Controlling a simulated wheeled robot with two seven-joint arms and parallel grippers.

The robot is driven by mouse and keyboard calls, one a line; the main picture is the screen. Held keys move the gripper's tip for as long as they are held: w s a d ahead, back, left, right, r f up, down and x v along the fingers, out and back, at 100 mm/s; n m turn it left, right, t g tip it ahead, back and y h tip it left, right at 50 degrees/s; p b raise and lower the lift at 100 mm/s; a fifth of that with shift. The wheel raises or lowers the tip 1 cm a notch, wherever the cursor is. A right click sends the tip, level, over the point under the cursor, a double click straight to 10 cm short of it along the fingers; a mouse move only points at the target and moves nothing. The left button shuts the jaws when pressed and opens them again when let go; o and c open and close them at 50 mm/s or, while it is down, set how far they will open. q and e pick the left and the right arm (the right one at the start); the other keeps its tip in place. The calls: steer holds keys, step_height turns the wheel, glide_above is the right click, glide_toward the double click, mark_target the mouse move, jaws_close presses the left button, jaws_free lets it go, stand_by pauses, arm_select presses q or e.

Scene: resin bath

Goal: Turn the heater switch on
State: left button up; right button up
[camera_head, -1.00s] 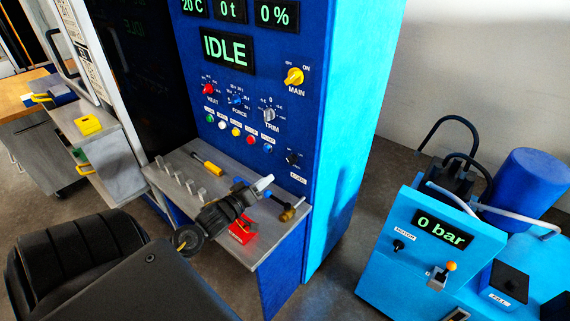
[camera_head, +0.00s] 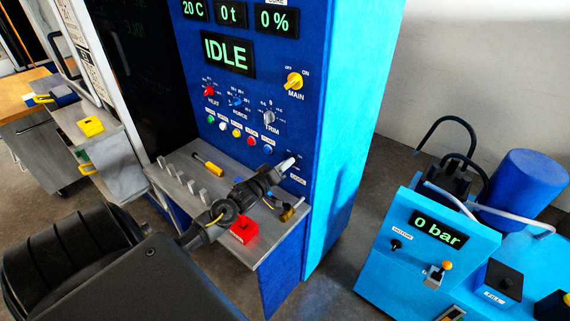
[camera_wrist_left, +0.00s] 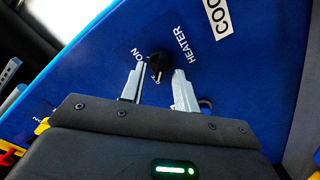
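The heater switch (camera_wrist_left: 159,62) is a small black knob on the blue cabinet front, with the labels ON and HEATER beside it in the left wrist view. My left gripper (camera_wrist_left: 160,71) is open, with one pale fingertip on each side of the knob. I cannot tell whether the fingertips touch it. In the head view my left gripper (camera_head: 286,165) is close to the lower right of the panel and largely covers the switch there. The knob's exact setting is hard to read. My right gripper is not in view.
The panel carries a yellow MAIN knob (camera_head: 293,81), a red HEAT knob (camera_head: 208,87) and an IDLE display (camera_head: 227,53). Below my left wrist is a grey shelf (camera_head: 180,172) with a red box (camera_head: 244,230) and a yellow screwdriver (camera_head: 208,164). A light-blue pump unit stands right.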

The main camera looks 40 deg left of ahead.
arm_select(q)
steer(key=shift+w, duration=0.1)
jaws_close()
stand_by(0.4)
steer(key=shift+d+m, duration=0.2)
steer(key=shift+m, duration=4.25)
steer(key=shift+d+m, duration=0.15)
steer(key=shift+m, duration=4.3)
